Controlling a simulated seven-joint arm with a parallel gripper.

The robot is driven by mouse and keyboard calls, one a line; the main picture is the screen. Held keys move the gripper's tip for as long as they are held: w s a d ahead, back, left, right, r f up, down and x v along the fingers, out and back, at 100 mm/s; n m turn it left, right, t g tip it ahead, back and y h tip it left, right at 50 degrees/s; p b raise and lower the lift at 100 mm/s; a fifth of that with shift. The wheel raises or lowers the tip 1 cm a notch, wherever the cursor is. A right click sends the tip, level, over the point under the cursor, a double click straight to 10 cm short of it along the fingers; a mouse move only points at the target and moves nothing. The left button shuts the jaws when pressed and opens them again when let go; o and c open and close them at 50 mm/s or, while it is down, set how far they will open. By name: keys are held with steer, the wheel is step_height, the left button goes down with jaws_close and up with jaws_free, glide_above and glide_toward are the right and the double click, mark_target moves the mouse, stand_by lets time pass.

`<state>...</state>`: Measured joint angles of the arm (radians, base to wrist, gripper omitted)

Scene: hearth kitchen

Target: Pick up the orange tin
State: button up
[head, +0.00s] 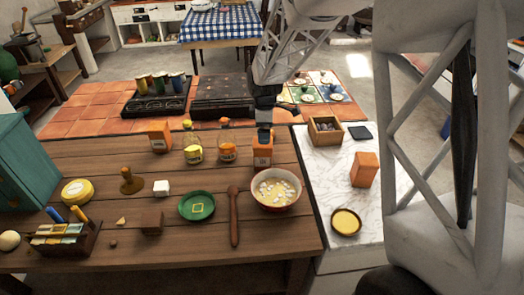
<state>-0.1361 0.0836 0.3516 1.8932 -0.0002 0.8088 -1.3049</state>
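Three upright orange containers could be the orange tin. One orange tin (262,154) stands at the back right of the wooden counter (205,180), just behind the bowl. Another orange tin (160,139) stands at the back left, and a third, box-like orange one (365,171) is on the white marble top. My gripper (264,136) points down at the top of the tin behind the bowl and overlaps it in the picture. Its fingers are small and dark, so I cannot tell whether they are open, shut or touching the tin.
A red-rimmed bowl (276,203) stands close in front of that tin. Two jars, one yellow (193,152) and one orange (228,153), stand to its left. A wooden box (325,130) is on the marble top. A green plate (197,206) and wooden spoon (234,220) lie nearer.

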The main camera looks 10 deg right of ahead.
mark_target(263, 147)
steer(key=shift+w+a+f, duration=0.15)
steer(key=shift+w+f, duration=0.15)
steer(key=shift+f, duration=0.05)
steer(key=shift+f, duration=1.3)
steer(key=shift+f, duration=0.1)
steer(key=shift+s+a+f, duration=0.1)
steer(key=shift+f, duration=2.4)
steer(key=c, duration=1.1)
steer(key=shift+r, duration=0.1)
